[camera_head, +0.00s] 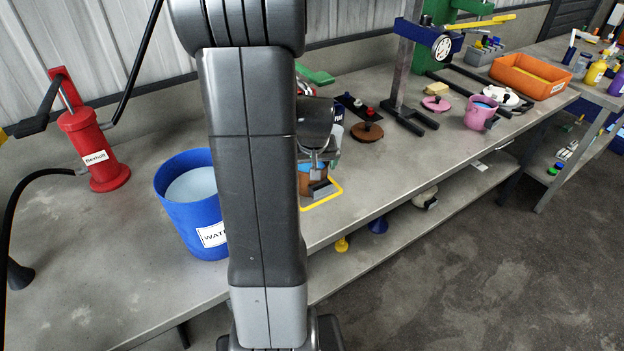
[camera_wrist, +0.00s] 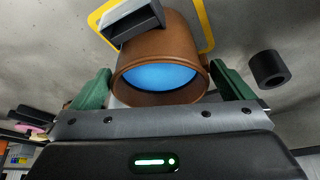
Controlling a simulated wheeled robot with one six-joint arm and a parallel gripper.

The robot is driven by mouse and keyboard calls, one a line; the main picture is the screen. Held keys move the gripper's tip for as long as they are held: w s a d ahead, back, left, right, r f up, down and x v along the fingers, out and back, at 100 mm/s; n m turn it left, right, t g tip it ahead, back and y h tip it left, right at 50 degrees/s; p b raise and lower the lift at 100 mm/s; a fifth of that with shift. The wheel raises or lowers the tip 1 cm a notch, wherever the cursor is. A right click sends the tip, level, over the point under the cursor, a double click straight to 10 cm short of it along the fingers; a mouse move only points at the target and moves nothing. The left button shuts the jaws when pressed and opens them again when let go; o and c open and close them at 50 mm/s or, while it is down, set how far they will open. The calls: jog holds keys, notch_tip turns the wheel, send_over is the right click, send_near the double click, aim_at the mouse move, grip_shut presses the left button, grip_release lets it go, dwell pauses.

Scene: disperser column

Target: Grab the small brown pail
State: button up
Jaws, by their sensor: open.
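The small brown pail (camera_wrist: 172,40) fills the middle of the wrist view, with blue contents visible inside its rim. A dark block-like part (camera_wrist: 130,22) shows at its far side, possibly a handle. My gripper (camera_wrist: 160,86) is open, with one green finger on each side of the pail. I cannot tell whether either finger touches it. In the head view, the pail (camera_head: 305,184) stands on the bench by a yellow outline, partly hidden behind my arm and gripper (camera_head: 317,166).
A blue bucket labelled as water (camera_head: 188,228) stands left of my arm, and a red pump-like device (camera_head: 90,150) farther left. A brown lid (camera_head: 367,132), a pink jug (camera_head: 480,112) and an orange tray (camera_head: 530,82) stand to the right. A dark cylinder (camera_wrist: 267,68) is beside the right finger.

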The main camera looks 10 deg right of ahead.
jog(key=shift+w+f, duration=0.25)
jog(key=shift+f, duration=0.35)
jog(key=shift+c, duration=0.2)
jog(key=c, duration=1.3)
jog(key=shift+c, duration=0.2)
jog(key=shift+r, duration=0.3)
